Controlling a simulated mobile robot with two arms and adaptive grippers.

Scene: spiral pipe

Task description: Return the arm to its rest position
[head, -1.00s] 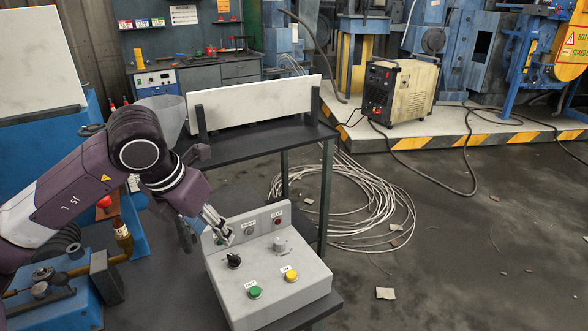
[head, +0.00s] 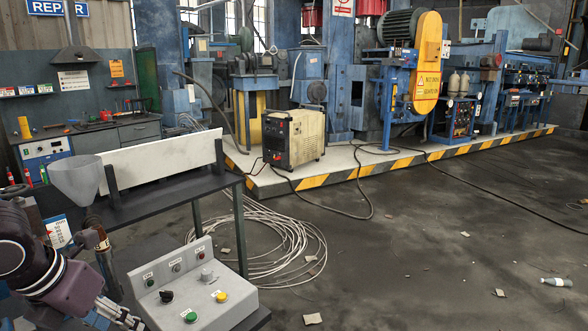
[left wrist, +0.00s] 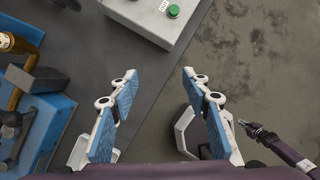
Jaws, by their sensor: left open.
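My left arm (head: 35,265) comes in at the lower left of the head view. Its gripper (head: 115,316) is at the bottom edge, beside the left side of the grey control box (head: 230,312). In the left wrist view the left gripper (left wrist: 158,82) has its two blue-padded fingers wide apart, with nothing between them. The box's corner with a green button (left wrist: 173,11) shows above the fingers, apart from them. A thin dark purple arm of mine with a small gripper-like tip (left wrist: 250,128) shows at the right of that view; its jaws are too small to read.
A dark table (head: 150,205) holds a white panel (head: 160,160) and a grey funnel (head: 76,178). Blue machinery with a brass fitting (left wrist: 12,42) lies left of the left gripper. Coiled cable (head: 290,235) lies on the floor. Open floor (head: 430,240) spreads to the right.

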